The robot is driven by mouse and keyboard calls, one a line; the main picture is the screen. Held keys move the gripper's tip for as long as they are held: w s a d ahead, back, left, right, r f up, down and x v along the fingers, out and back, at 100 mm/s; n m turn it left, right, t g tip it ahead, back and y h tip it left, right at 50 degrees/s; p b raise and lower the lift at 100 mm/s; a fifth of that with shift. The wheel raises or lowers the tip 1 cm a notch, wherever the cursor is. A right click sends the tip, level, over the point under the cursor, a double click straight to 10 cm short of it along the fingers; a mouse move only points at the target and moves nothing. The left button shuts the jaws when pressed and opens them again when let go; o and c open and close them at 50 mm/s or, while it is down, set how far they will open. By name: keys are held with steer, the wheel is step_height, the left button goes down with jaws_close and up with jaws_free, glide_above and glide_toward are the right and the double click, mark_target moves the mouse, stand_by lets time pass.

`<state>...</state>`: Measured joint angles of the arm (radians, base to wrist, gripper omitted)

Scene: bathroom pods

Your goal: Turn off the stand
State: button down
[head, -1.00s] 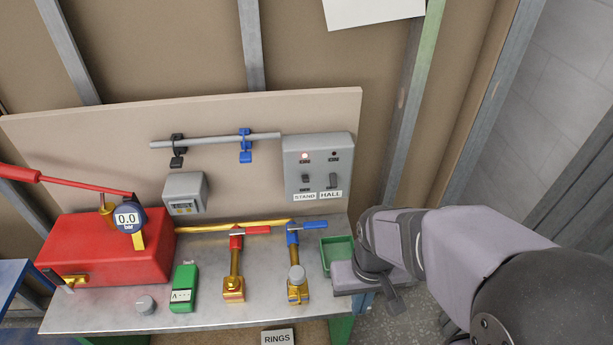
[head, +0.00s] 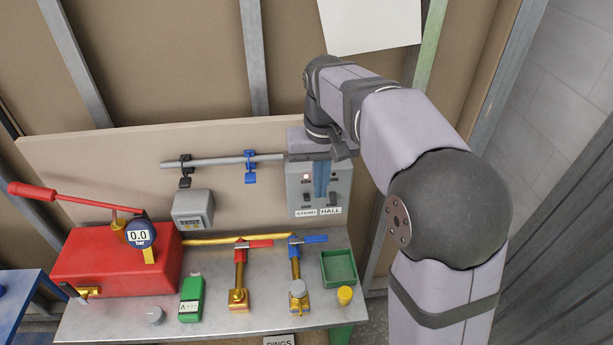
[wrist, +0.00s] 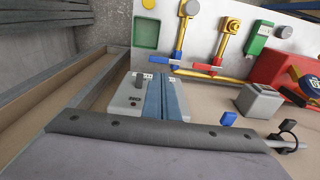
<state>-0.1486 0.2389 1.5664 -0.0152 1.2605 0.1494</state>
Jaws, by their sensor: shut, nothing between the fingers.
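The grey switch box (head: 293,185) is on the upright board, with STAND (head: 306,213) and HALL (head: 331,211) labels below its two switches. The lamp (head: 306,177) above the STAND switch (head: 306,197) glows red. My gripper (head: 321,196) is shut and empty, its blue-grey fingers in front of the box between the two switch columns. They cover part of the box's HALL side. In the wrist view, the fingers (wrist: 164,80) lie over the box (wrist: 122,97) and hide the STAND switch; the HALL switch shows left of them. Contact cannot be told.
A rail (head: 225,160) with black and blue clips runs left of the box. Below stand red and blue valves (head: 297,265), a green tray (head: 339,267), a yellow cap (head: 345,295) and a red pump (head: 115,262).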

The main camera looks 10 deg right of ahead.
step_height(320, 180, up, 6)
steer(key=p, duration=0.1)
glide_above(307, 201)
stand_by(0.3)
steer(key=shift+w+f+p, duration=0.15)
steer(key=shift+f+p, duration=0.3)
steer(key=shift+f, duration=1.2)
steer(key=shift+w+f+p, duration=0.2)
steer(key=shift+f+p, duration=0.25)
steer(key=shift+f, duration=1.2)
steer(key=shift+w+f+p, duration=0.15)
steer(key=shift+f+p, duration=0.3)
steer(key=shift+f, duration=1.2)
steer(key=shift+f+t+b, duration=0.15)
steer(key=shift+t+b, duration=0.25)
steer(key=shift+b, duration=0.3)
steer(key=shift+s, duration=0.15)
steer(key=shift+s+f+t+b, duration=0.25)
steer(key=shift+t+b, duration=0.4)
steer(key=shift+b, duration=0.85)
steer(key=shift+s+f+t+b, duration=0.1)
steer(key=shift+s+t+b, duration=0.4)
steer(key=shift+b, duration=1)
steer(key=shift+s+f+b, duration=0.2)
steer(key=shift+b, duration=0.75)
steer(key=shift+s+f+b, duration=0.5)
steer(key=shift+f+b, duration=0.15)
steer(key=shift+b, duration=0.05)
steer(key=shift+w+r, duration=0.15)
steer(key=shift+w, duration=0.05)
